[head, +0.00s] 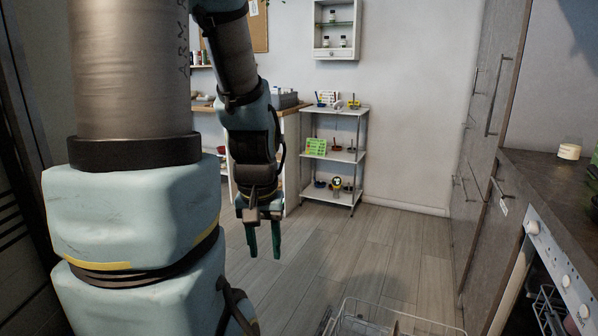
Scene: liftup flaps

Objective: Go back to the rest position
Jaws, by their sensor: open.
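My gripper (263,240) hangs pointing down at the left of centre in the head view. Its two dark green fingers are apart, with bare floor showing between and behind them. It is open and holds nothing. My arm fills the left side of the view and hides what lies behind it.
A white shelf rack (334,157) with small items stands by the back wall. Grey tall cabinets (480,150) and a dark counter (545,185) line the right. A wire dishwasher rack (385,325) sticks out at the bottom. The wooden floor (390,250) in the middle is clear.

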